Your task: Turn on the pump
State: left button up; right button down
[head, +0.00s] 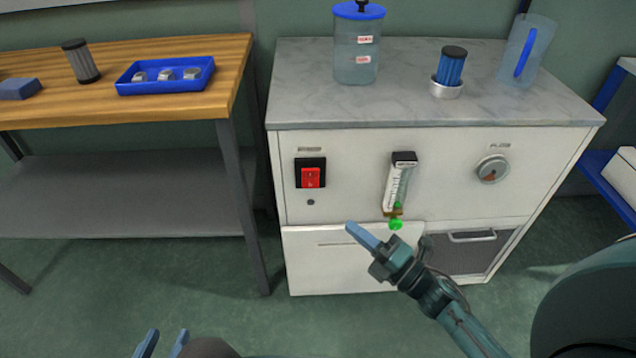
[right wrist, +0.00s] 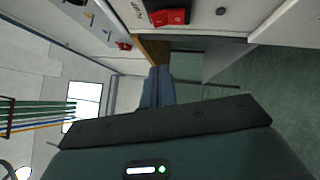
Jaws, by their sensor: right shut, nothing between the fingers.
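A red rocker switch (head: 311,177) in a black frame sits on the left of the white cabinet's front. It also shows at the top of the right wrist view (right wrist: 168,16), with a label reading PUMP beside it. My right gripper (head: 354,231) is shut and empty, below and to the right of the switch in the head view and apart from it. Its closed fingers show in the right wrist view (right wrist: 157,88). My left gripper (head: 163,344) is at the bottom edge of the head view, its two fingertips apart, far from the cabinet.
The cabinet (head: 240,0) front also holds a flow meter (head: 397,184) with a green knob and a round dial (head: 492,169). A blue-lidded jar (head: 357,45) and a pitcher (head: 527,48) stand on top. A wooden table (head: 215,60) with a blue tray (head: 165,73) is at left.

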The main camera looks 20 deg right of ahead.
send_near(305, 173)
jog(key=w+a, duration=0.1)
jog(key=a, duration=0.3)
jog(key=shift+w+d+r, duration=0.15)
jog(key=shift+w+d, duration=0.05)
jog(key=shift+w, duration=0.45)
jog(key=shift+w+d+r, duration=0.15)
jog(key=shift+w+r, duration=0.05)
jog(key=shift+w, duration=0.45)
jog(key=shift+w+d+r, duration=0.15)
jog(key=shift+w+d, duration=0.05)
jog(key=shift+w, duration=0.45)
